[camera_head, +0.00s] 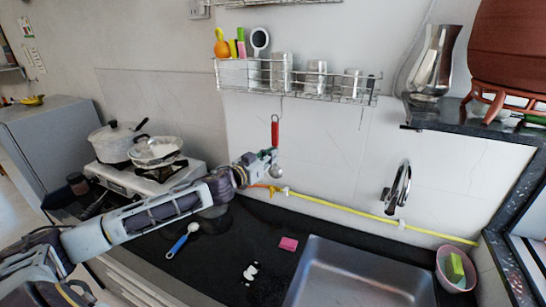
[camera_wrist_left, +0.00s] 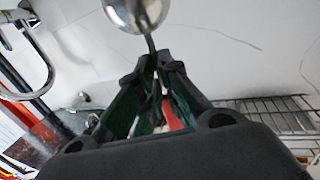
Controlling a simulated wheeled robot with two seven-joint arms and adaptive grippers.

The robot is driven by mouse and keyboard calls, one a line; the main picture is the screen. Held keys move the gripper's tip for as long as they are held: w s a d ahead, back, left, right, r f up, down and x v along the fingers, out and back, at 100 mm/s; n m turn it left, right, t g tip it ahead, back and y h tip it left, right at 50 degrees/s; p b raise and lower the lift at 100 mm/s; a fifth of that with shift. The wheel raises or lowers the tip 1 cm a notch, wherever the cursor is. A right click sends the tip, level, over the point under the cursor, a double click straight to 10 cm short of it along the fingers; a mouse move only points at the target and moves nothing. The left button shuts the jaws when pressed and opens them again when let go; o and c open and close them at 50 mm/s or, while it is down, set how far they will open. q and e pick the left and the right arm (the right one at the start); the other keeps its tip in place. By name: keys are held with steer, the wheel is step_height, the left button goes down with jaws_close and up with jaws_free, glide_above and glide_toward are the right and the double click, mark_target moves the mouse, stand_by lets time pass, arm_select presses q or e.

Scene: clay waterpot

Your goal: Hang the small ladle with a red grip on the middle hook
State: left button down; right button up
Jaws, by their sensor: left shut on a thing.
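The small ladle has a red grip (camera_head: 275,131) pointing up, just under the wire rack (camera_head: 300,91) on the wall. My left gripper (camera_head: 269,158) is shut on the ladle's thin shaft, below the grip. In the left wrist view, the metal bowl (camera_wrist_left: 138,10) sticks out past the fingertips (camera_wrist_left: 158,62), and part of the red grip (camera_wrist_left: 170,115) shows between the fingers. A thin hook (camera_head: 281,106) hangs from the rack near the top of the grip; I cannot tell whether they touch. My right gripper is out of view.
A stove with pots (camera_head: 156,150) stands at the left. A blue-handled spoon (camera_head: 178,245), a pink sponge (camera_head: 288,244) and the sink (camera_head: 360,275) are below. A yellow pipe (camera_head: 350,209) runs along the wall. A faucet (camera_head: 400,185) stands right.

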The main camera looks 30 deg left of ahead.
arm_select(q)
steer(key=shift+w+f+p, duration=0.2)
steer(key=shift+w+f, duration=0.45)
steer(key=shift+w, duration=0.35)
steer(key=shift+w+f+p, duration=0.15)
steer(key=shift+w+f, duration=0.45)
steer(key=shift+w, duration=0.35)
steer(key=shift+a, duration=0.1)
steer(key=shift+w+r, duration=0.25)
steer(key=c, duration=1.5)
jaws_free()
steer(key=shift+w, duration=0.1)
steer(key=shift+c, duration=0.2)
